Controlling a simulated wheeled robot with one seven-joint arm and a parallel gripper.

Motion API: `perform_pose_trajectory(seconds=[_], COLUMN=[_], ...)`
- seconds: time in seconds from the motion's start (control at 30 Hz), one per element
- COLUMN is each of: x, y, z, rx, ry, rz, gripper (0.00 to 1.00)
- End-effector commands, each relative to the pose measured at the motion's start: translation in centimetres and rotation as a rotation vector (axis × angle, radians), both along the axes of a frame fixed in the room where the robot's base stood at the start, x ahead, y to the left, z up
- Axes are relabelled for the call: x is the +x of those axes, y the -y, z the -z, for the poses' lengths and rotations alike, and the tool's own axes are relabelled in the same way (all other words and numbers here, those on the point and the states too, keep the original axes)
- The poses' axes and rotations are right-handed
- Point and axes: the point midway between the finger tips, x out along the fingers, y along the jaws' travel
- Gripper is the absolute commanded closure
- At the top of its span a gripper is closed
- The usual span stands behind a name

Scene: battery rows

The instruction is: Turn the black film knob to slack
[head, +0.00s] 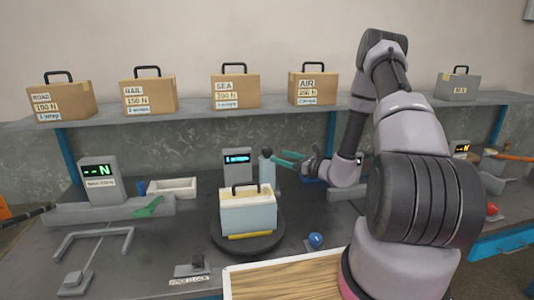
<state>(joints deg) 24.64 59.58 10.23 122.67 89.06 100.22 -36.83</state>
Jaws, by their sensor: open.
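A small black knob (267,153) sits on top of a pale upright cylinder (267,170) behind the turntable; I take it to be the film knob. Its setting is too small to read. My gripper (280,160) has teal fingers, open, pointing left close to the knob's right side. I cannot tell whether they touch it. A white and pale blue box with a dark handle (248,212) stands on the round dark turntable (247,243), in front of the cylinder.
A display (237,163) stands just left of the cylinder. Handled cartons, such as the SEA carton (235,92), line the shelf above. My arm hides part of the right side.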

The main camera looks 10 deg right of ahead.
Motion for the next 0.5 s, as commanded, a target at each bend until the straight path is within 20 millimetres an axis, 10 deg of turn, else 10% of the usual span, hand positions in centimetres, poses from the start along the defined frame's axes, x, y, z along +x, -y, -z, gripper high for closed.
perform_pose_trajectory(seconds=[0.5], x=[5.7], y=[-5.0], z=[0.0], rx=[-0.002], ry=[0.001], rz=[-0.002], gripper=[0.16])
